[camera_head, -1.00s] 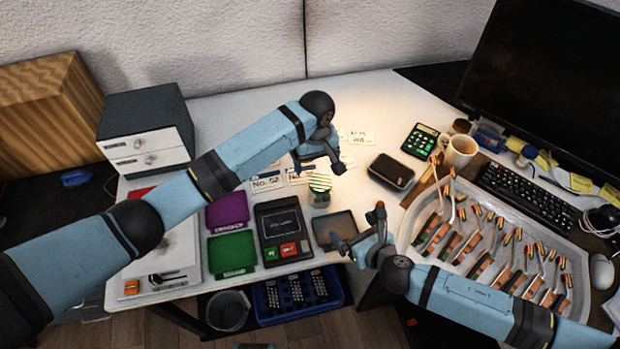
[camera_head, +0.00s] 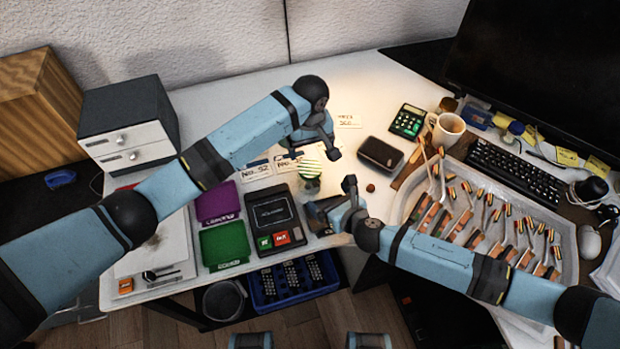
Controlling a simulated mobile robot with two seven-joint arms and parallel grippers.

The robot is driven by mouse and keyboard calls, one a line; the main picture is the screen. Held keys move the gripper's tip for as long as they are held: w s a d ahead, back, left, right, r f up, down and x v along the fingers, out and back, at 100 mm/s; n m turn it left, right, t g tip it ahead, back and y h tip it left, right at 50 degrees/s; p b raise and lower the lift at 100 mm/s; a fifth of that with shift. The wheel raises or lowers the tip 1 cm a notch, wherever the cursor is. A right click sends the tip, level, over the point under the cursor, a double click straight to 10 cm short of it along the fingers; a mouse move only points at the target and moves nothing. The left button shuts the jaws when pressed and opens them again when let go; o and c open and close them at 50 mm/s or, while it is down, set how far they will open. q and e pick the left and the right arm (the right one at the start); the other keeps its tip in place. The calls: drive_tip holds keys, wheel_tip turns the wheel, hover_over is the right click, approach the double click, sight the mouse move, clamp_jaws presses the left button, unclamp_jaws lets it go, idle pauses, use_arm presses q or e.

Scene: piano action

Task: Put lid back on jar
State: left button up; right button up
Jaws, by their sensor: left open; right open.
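A small jar (camera_head: 311,186) stands on the white desk near the middle of the head view. A green-and-white striped lid (camera_head: 310,168) sits at its top; I cannot tell whether it is fully seated. My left gripper (camera_head: 312,152) is open, just behind and above the lid, with a finger to either side. I cannot tell whether it touches the lid. My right gripper (camera_head: 335,201) is open, in front and to the right of the jar, with nothing visible between its fingers.
A small dark red ball (camera_head: 370,188) lies right of the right gripper. A black case (camera_head: 381,153), a tray of piano parts (camera_head: 402,214) and a mug (camera_head: 447,130) are to the right. Purple (camera_head: 217,202) and green (camera_head: 224,245) trays and a black device (camera_head: 272,212) are left.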

sight(317, 186)
drive_tip(key=x, duration=0.8)
drive_tip(key=shift+w, duration=0.15)
drive_tip(key=c, duration=1.6)
use_arm(q)
drive_tip(key=shift+d+n, duration=0.15)
drive_tip(key=shift+n, duration=0.25)
use_arm(e)
drive_tip(key=shift+c, duration=0.7)
use_arm(q)
drive_tip(key=shift+d+n, duration=0.1)
drive_tip(key=shift+n, duration=0.6)
drive_tip(key=shift+a+n, duration=0.25)
drive_tip(key=shift+n, duration=0.95)
